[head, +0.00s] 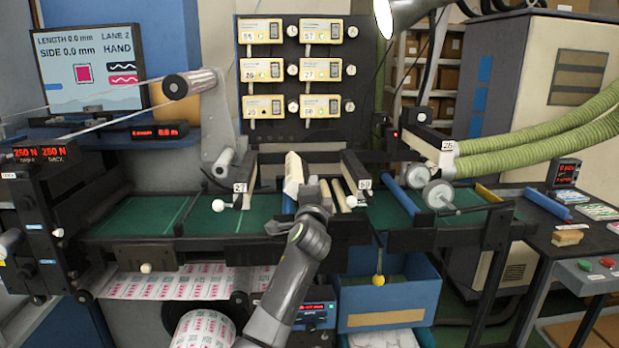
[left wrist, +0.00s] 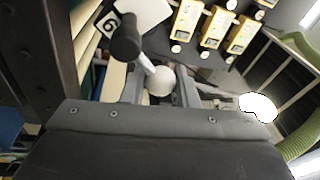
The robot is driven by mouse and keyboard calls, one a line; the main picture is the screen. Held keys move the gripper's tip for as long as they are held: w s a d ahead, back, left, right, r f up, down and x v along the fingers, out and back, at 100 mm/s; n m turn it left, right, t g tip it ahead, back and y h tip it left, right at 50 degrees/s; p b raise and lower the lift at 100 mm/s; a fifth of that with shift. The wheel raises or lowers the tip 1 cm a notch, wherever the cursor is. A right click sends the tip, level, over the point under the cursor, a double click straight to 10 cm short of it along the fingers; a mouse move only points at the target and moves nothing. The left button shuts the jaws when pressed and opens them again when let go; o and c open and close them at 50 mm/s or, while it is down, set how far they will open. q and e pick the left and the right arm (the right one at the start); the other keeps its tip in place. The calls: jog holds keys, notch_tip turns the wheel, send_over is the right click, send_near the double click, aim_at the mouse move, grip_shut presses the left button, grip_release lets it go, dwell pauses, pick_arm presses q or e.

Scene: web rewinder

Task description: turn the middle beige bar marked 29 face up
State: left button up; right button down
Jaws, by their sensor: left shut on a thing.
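The middle beige bar (head: 293,175) stands between the bars tagged 27 and 30 in the head view. It looks raised on edge, with a pale side showing; its exact tilt is unclear. My left gripper (head: 318,190) is at its near right side and hides its near end. In the left wrist view a white ball knob (left wrist: 162,82) on a short rod sits between the fingers of my left gripper (left wrist: 160,92), which are shut on it. My right gripper is out of view.
Tag 27 (head: 240,187) with its white knob (head: 218,205) is to the left. Tag 30 (head: 364,184) is close on the right; tag 28 (head: 447,145) is farther right. Green table (head: 140,214) lies below. A blue bin (head: 390,300) stands under the front edge.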

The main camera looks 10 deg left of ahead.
pick_arm(q)
jog(key=shift+d+m+h+p, duration=0.35)
jog(key=shift+m+p, duration=0.35)
jog(key=shift+m, duration=0.4)
jog(key=shift+w+d+f+m+g+p, duration=0.15)
jog(key=shift+f+m+g+p, duration=0.25)
jog(key=shift+m, duration=0.6)
jog(key=shift+d+f+m+g+h, duration=0.15)
jog(key=shift+f+m, duration=0.65)
jog(key=shift+m, duration=0.45)
jog(key=shift+d+f+m+g+h, duration=0.15)
jog(key=shift+f+m, duration=0.6)
jog(key=shift+m, duration=0.5)
jog(key=shift+f, duration=0.15)
jog(key=o, duration=1)
jog(key=shift+w+a, duration=0.1)
jog(key=shift+c, duration=0.2)
